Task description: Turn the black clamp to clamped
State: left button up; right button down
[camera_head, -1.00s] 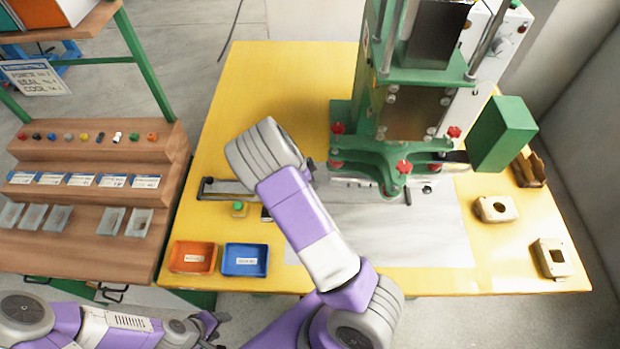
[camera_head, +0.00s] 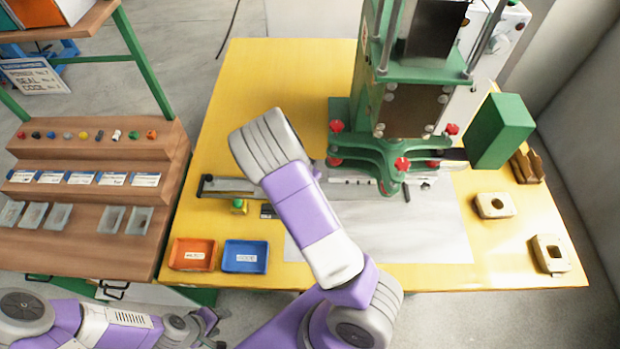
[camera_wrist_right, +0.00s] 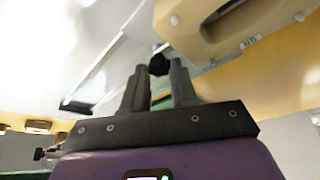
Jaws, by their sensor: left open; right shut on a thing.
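In the right wrist view a small round black knob (camera_wrist_right: 158,65), which I take for the black clamp's end, sits at the fingertips of my right gripper (camera_wrist_right: 158,78). The two fingers are shut on it. The rest of the clamp is hidden there. In the head view my right arm's grey wrist hides the right gripper and what it holds. A short black lever (camera_head: 406,193) shows under the front of the green press (camera_head: 385,165), apart from the visible part of that arm. My left gripper (camera_head: 213,328) is open and empty low at the left, off the table.
A beige housing (camera_wrist_right: 235,25) is close beside the right fingers. On the yellow table (camera_head: 300,70) are a metal rail (camera_head: 235,187), an orange tray (camera_head: 192,254), a blue tray (camera_head: 245,257) and two beige parts (camera_head: 494,205). A wooden rack (camera_head: 95,240) stands at left.

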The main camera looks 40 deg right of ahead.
dwell(0.4)
jog(key=c, duration=1.2)
grip_release()
jog(key=shift+o, duration=0.2)
